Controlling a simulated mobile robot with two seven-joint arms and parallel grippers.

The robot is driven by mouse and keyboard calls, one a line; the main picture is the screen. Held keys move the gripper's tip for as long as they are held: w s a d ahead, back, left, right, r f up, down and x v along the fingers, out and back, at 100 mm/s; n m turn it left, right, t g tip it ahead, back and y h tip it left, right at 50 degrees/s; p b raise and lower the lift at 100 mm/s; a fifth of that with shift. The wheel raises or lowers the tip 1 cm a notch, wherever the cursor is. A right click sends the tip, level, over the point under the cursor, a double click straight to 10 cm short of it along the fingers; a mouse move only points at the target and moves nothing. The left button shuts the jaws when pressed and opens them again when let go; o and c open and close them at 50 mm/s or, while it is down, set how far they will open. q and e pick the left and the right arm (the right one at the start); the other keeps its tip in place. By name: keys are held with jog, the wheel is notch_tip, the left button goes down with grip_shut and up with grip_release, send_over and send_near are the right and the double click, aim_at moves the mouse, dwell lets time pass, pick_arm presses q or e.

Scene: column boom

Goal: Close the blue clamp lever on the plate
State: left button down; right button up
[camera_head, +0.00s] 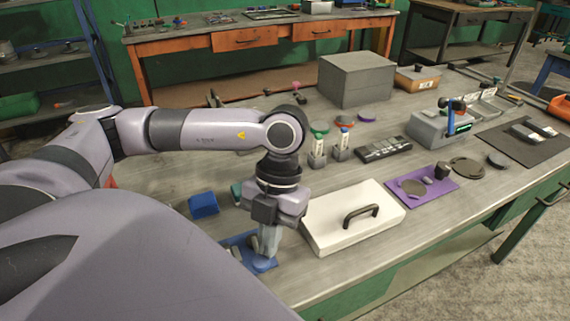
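My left gripper (266,252) points down over a blue plate (233,242) at the near edge of the bench, left of the white lidded box. Its fingers cover much of the plate and reach down to a small grey and blue part on it. The clamp lever cannot be made out clearly behind the fingers. Whether the fingers are apart or closed on something cannot be told. My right gripper is not in view.
A white box with a dark handle (352,218) stands close right of my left gripper. A blue block (203,204) lies behind the plate. Further right are a purple plate (452,184) and a grey fixture with a blue lever (428,130). A large grey box (355,80) stands behind.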

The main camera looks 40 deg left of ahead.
pick_arm(q)
jog(key=shift+s+f+b, duration=0.2)
jog(key=shift+s+b, duration=0.25)
jog(key=shift+s, duration=0.3)
dwell(3.8)
jog(key=shift+a, duration=0.1)
dwell(0.6)
